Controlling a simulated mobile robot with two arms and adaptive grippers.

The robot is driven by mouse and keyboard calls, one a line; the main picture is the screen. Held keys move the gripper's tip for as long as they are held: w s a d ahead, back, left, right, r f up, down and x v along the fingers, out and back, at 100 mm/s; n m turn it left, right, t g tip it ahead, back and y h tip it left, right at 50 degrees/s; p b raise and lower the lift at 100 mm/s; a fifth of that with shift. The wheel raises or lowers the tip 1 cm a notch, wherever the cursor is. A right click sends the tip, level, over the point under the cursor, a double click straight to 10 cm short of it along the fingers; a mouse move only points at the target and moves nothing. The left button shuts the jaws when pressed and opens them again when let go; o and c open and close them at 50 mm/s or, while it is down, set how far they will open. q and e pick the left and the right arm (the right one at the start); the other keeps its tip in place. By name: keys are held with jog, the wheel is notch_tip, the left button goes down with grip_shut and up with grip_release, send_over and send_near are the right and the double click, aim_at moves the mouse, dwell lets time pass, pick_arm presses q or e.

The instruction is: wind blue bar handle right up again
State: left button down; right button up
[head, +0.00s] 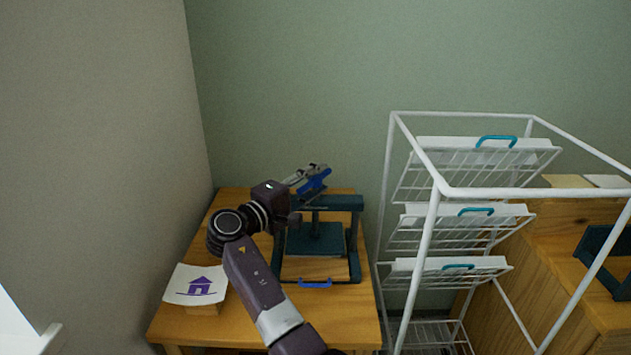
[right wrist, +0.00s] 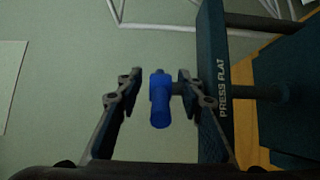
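A dark teal press (head: 353,203) stands on the wooden table, with "PRESS FLAT" on its top beam in the right wrist view (right wrist: 218,85). Its blue bar handle (head: 314,184) is at the top of the press. In the right wrist view the blue bar handle (right wrist: 160,100) is seen nearly end-on. My right gripper (head: 312,176) is at the handle. Its fingers (right wrist: 157,88) are open on both sides of the bar, with a gap showing on each side. The press's flat plate (head: 318,238) is above a wooden board. My left gripper is out of view.
A card with a purple house (head: 196,285) lies on a small block at the table's left. A white wire rack (head: 437,200) with teal-handled trays stands close on the right. The wall is close behind.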

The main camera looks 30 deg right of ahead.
jog(key=shift+a, duration=0.1)
jog(key=shift+a, duration=0.15)
jog(key=v, duration=0.7)
jog(key=shift+o, duration=0.2)
jog(key=shift+s+a, duration=0.1)
